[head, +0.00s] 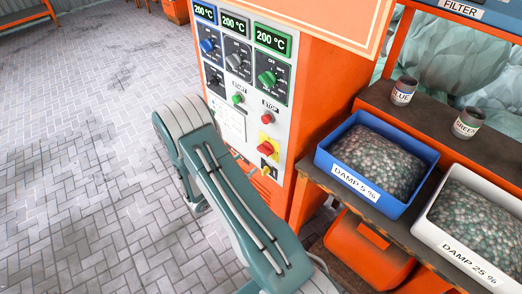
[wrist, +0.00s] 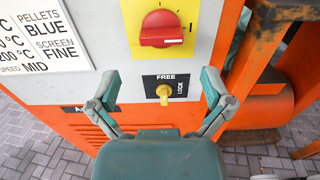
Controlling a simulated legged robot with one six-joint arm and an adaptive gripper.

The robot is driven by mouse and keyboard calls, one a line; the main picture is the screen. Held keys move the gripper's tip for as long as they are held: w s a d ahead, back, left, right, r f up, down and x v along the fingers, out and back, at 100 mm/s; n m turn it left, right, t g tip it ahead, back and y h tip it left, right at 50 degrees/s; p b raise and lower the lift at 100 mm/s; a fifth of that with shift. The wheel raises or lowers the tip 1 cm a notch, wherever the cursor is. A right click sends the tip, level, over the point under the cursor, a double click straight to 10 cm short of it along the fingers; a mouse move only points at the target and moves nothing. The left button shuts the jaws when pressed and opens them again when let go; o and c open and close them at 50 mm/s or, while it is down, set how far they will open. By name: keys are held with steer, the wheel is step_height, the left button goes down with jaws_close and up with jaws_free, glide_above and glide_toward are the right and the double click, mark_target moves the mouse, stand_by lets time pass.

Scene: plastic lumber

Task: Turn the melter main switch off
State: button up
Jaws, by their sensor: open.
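The main switch (wrist: 162,30) is a red rotary knob on a yellow plate, at the top of the wrist view. Its grip lies roughly level, and a mark shows on the plate to its right. In the head view the switch (head: 267,147) is low on the orange melter's light panel. My gripper (wrist: 159,78) is open and empty, its two fingers spread wide below the switch. A small yellow lever (wrist: 163,91) on a black FREE/LOCK plate shows between the fingers, pointing down. My arm hides the gripper in the head view.
The melter panel also has temperature dials (head: 267,78), a green start button (head: 238,99) and a red stop button (head: 266,118). To the right, a shelf holds a blue DAMP 5 % bin (head: 322,158) and a white DAMP 25 % bin (head: 423,228). Paved floor at left is clear.

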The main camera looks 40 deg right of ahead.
mark_target(261, 151)
steer(key=d, duration=0.8)
steer(key=shift+w, duration=0.25)
steer(key=shift+a, duration=0.1)
steer(key=c, duration=1)
